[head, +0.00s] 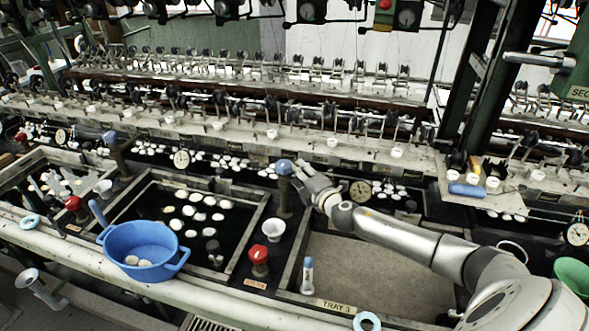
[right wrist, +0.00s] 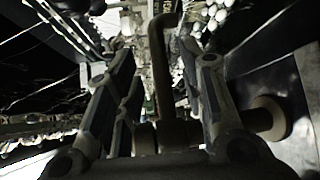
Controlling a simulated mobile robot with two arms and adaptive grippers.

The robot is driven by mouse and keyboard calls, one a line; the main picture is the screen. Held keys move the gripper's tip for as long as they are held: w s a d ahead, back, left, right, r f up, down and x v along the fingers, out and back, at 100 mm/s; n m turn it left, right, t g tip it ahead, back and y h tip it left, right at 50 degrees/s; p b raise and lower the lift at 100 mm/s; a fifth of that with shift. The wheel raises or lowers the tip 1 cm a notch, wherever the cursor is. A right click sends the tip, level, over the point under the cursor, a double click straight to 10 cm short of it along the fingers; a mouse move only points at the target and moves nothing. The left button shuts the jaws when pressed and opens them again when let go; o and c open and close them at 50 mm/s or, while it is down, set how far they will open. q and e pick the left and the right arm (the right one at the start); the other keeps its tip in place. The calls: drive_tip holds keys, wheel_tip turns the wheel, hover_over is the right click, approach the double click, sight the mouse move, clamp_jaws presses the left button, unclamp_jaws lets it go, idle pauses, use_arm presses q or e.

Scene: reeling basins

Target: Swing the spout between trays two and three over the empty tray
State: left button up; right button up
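The spout between trays two and three is a dark brass post (head: 285,197) with a blue knob (head: 284,167) on top. Its outlet direction is hard to make out in the head view. Tray three (head: 385,262) is empty, with a bare grey-brown bottom, on the right of the spout. Tray two (head: 262,213), on the left, holds dark water with white cocoons. My right gripper (head: 300,181) is at the spout's top, just right of the knob. In the right wrist view, the spout's bent pipe (right wrist: 163,75) runs between its parted fingers (right wrist: 165,85), with gaps visible. My left gripper is not seen.
A red valve knob (head: 259,254) and a white cup (head: 273,229) stand between the trays. A blue basin (head: 140,248) with cocoons sits at the front left. A white-and-blue tool (head: 308,273) stands at tray three's left rim. My right arm crosses above tray three.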

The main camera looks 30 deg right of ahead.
drive_tip(key=shift+w+d+f, duration=0.1)
drive_tip(key=shift+w+f, duration=0.05)
drive_tip(key=shift+w, duration=1.4)
clamp_jaws()
